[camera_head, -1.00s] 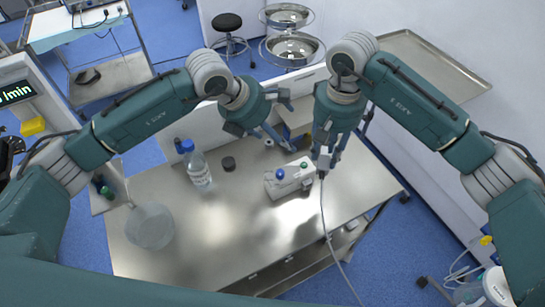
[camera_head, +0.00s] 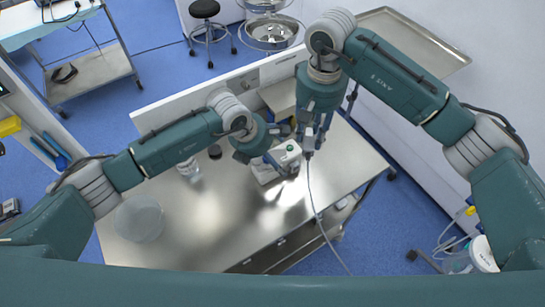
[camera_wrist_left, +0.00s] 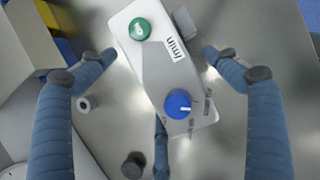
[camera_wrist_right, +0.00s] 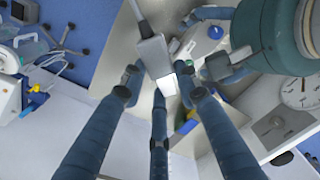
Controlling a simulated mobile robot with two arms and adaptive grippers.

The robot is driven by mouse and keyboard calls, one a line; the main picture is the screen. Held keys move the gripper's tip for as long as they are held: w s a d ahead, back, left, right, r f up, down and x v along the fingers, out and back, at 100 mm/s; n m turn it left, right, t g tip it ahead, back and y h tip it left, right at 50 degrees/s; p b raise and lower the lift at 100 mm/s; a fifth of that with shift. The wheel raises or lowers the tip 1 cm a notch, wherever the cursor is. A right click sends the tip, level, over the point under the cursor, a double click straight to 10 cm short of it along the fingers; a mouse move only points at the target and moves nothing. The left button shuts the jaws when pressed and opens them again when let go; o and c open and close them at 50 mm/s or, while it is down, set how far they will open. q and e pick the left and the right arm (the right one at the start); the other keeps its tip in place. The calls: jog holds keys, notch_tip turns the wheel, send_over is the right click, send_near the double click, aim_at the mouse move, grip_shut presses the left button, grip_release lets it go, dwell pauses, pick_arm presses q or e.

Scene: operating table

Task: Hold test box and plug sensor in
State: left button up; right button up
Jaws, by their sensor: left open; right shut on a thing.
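The test box (camera_head: 291,156) is a white box lying on the metal table, partly hidden by my left gripper in the head view. In the left wrist view the box (camera_wrist_left: 165,70) shows a green knob, a blue knob and an "l/min" label. My left gripper (camera_wrist_left: 158,52) is open over it, with a finger on each long side and a third finger past its lower end; I cannot tell if they touch. My right gripper (camera_wrist_right: 158,85) is shut on the sensor plug (camera_wrist_right: 155,58), a grey and white block with a cable. It is beside the box, above the table.
The steel table (camera_head: 220,235) is clear in front. A bottle (camera_head: 188,168), a black cap (camera_head: 215,151) and a round clear dish (camera_head: 138,218) are at left. An open box (camera_head: 280,96) stands behind the grippers. The sensor cable (camera_head: 315,205) hangs over the table's front edge.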

pick_arm(q)
jog(key=shift+x, duration=0.85)
jog(key=shift+c, duration=0.5)
jog(key=c, duration=1.3)
jog(key=o, duration=0.6)
jog(key=c, duration=0.8)
pick_arm(e)
jog(key=o, duration=0.6)
pick_arm(q)
jog(key=shift+o, duration=0.2)
pick_arm(e)
grip_shut()
